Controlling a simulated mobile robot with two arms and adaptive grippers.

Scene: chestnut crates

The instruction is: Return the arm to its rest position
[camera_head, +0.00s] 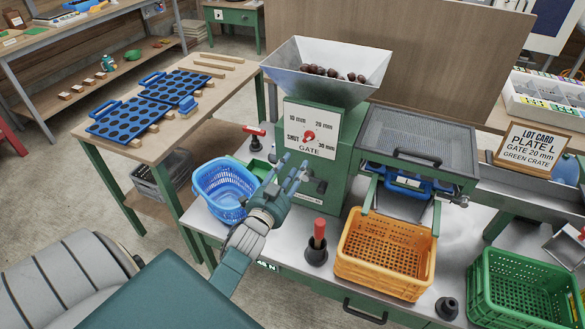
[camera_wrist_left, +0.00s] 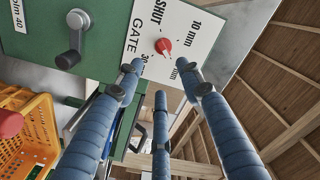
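My left gripper (camera_head: 293,170) is in front of the green sorting machine (camera_head: 330,180), a little below and left of its gate dial panel. Its fingers point up and are spread, with nothing between them. In the left wrist view the three blue fingers (camera_wrist_left: 160,88) are apart and empty, with the panel and its red gate knob (camera_wrist_left: 163,46) beyond the tips. The red knob also shows in the head view (camera_head: 309,137). Whether the fingers touch the machine I cannot tell, but they look clear of the knob. My right gripper is out of view.
A metal hopper (camera_head: 325,73) holds dark chestnuts. A blue basket (camera_head: 225,188) stands close left of the gripper. A red-handled tool (camera_head: 319,232), an orange crate (camera_head: 385,262) and a green crate (camera_head: 520,290) stand to the right. Perforated blue plates (camera_head: 130,119) lie on the left table.

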